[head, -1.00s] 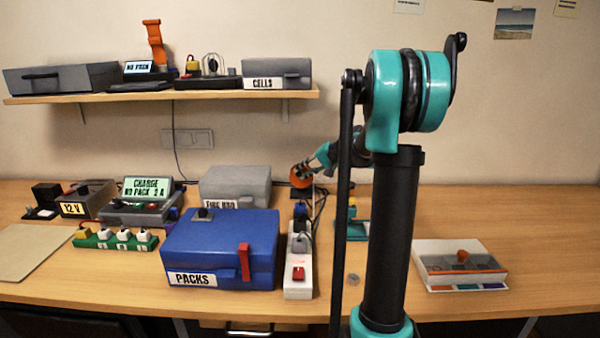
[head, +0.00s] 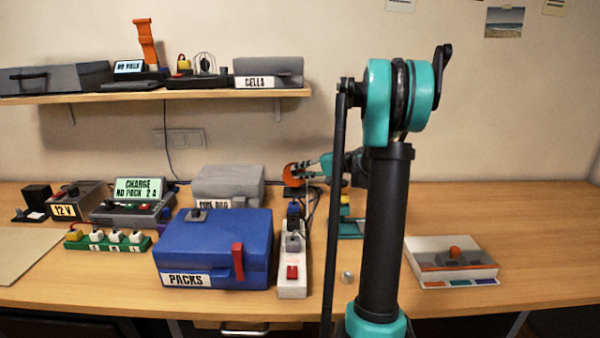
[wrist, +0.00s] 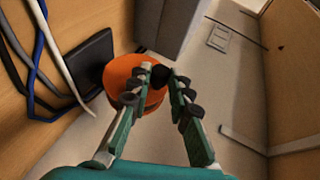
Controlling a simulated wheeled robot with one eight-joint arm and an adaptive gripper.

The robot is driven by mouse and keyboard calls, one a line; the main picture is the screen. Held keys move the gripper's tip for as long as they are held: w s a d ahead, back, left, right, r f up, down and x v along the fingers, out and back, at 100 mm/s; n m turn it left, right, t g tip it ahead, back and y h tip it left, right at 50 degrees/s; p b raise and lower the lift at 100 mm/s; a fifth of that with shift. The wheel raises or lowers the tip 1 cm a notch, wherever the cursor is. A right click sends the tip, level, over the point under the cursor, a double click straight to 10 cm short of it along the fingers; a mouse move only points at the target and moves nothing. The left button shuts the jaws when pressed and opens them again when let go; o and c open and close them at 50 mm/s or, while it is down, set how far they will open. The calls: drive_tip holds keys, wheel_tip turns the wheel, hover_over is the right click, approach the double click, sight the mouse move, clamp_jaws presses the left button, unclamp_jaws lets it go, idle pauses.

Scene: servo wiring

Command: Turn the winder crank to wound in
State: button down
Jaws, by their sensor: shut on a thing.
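The winder is an orange drum (head: 292,177) on a dark base (head: 294,192), standing at the back of the desk behind the white power strip. In the wrist view the orange drum (wrist: 122,80) fills the middle left, with its dark base plate (wrist: 88,62) behind it. My gripper (wrist: 160,78) is shut on the small black crank knob (wrist: 160,73) at the drum's right edge. In the head view my gripper (head: 304,173) reaches the drum from the right. The crank arm under the knob is mostly hidden.
Blue, grey and white cables (wrist: 45,55) run beside the winder. The white power strip (head: 292,270), blue PACKS box (head: 215,240) and grey box (head: 228,182) stand close by. A parts tray (head: 452,262) lies to the right, with bare desk around it.

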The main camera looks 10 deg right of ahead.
drive_tip(key=c, duration=1.4)
unclamp_jaws()
wheel_tip(320, 180, up, 10)
